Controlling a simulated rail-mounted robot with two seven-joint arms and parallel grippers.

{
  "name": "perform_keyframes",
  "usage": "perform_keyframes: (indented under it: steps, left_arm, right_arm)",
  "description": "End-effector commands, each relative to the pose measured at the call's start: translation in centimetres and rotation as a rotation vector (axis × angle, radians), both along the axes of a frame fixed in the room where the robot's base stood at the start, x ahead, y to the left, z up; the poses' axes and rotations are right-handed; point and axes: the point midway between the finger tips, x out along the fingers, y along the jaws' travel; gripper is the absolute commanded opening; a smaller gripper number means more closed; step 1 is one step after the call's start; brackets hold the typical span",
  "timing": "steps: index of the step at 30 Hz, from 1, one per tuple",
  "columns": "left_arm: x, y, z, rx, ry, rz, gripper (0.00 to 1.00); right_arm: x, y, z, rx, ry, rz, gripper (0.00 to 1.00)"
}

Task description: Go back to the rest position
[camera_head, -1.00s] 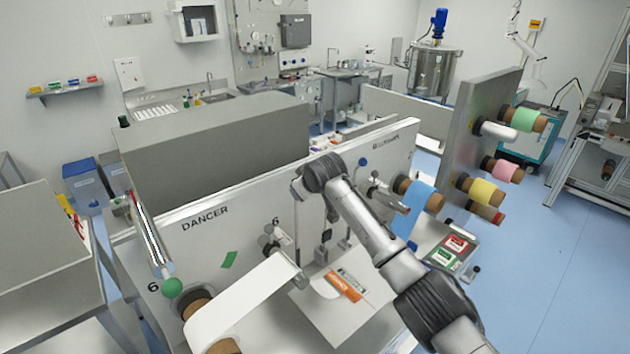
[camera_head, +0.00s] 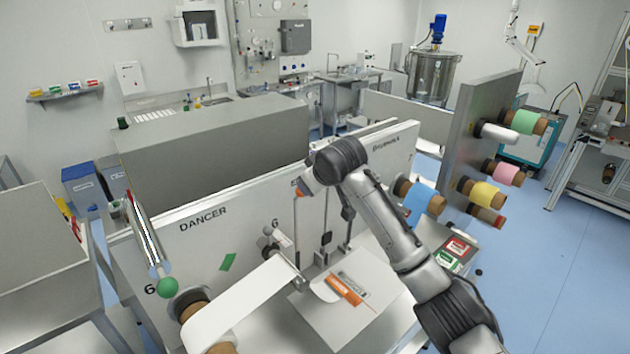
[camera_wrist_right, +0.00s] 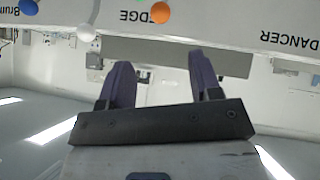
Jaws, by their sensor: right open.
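My right arm reaches in from the lower right in the head view, over the front of the machine, with its wrist (camera_head: 335,165) near the top edge of the panel marked DANCER (camera_head: 205,220). The gripper's fingers are hidden in the head view. In the right wrist view my right gripper (camera_wrist_right: 164,85) has its two dark fingers spread apart with nothing between them. That view is upside down and shows the panel lettering inverted, with an orange ball (camera_wrist_right: 160,12) beyond the fingertips. My left gripper is not in view.
A white web (camera_head: 240,300) runs over rollers below the arm. A table with an orange-marked card (camera_head: 345,289) lies under it. Rolls in blue (camera_head: 417,200), yellow (camera_head: 482,194), pink (camera_head: 503,172) and green (camera_head: 524,121) stick out at right. Blue floor (camera_head: 560,270) is open at right.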

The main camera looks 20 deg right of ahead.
Motion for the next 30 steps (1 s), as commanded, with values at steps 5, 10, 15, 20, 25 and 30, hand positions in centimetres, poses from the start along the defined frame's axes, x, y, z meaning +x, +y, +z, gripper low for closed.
perform_keyframes:
  steps: [5, 10, 15, 20, 25, 30]
  left_arm:
    - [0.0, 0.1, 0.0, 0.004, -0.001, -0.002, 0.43]
    - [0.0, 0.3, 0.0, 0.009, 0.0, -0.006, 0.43]
    - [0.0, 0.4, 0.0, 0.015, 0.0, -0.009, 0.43]
    - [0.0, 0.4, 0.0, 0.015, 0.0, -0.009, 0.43]
    - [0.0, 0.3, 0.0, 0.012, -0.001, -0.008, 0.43]
    - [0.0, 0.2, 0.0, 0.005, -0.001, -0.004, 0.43]
  right_arm:
    - [0.0, 0.0, 0.0, 0.0, -0.001, 0.0, 0.58]
    - [0.0, 0.0, 0.0, 0.006, 0.0, -0.006, 0.58]
    - [-1.0, 0.2, 2.3, -0.035, -0.06, -0.049, 0.58]
    - [-3.9, 1.6, 8.5, -0.062, -0.241, -0.047, 0.58]
    - [-8.2, 3.2, 13.5, -0.057, -0.424, -0.039, 0.58]
    - [-12.4, 4.3, 11.5, -0.026, -0.506, -0.031, 0.58]
